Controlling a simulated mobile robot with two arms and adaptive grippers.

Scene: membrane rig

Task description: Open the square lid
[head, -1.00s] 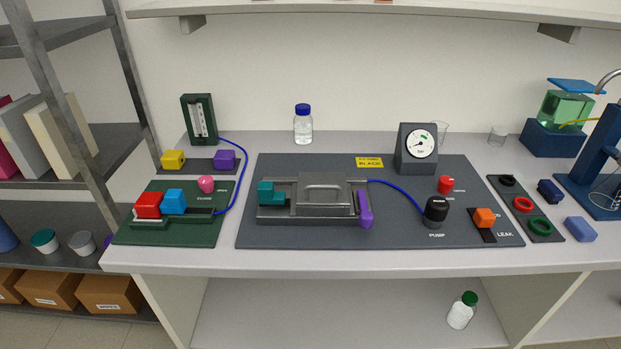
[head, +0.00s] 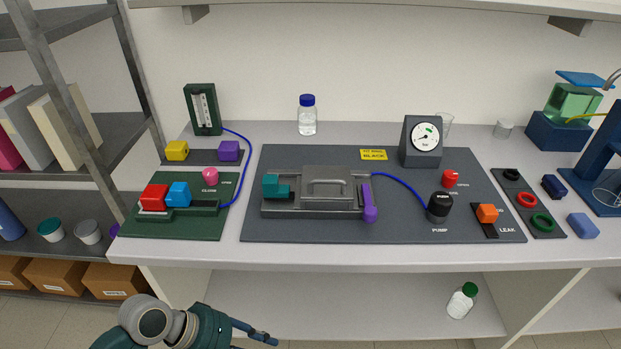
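The square lid (head: 327,175) is a grey metal plate with a bar handle (head: 327,184) on it. It lies shut on the long grey cell (head: 310,214) in the middle of the dark panel. A teal block (head: 274,187) sits at its left and a purple lever (head: 368,204) at its right end. My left gripper (head: 262,338) shows at the bottom edge, in front of and below the bench, well apart from the lid. Its fingers are partly cut off by the frame, so its opening is unclear. My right gripper is out of view.
A blue tube runs from the cell to the black pump knob (head: 440,205). The gauge (head: 422,141) stands behind at the right. A green panel (head: 181,229) with red and blue blocks lies left. The bench's front strip (head: 330,251) is clear.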

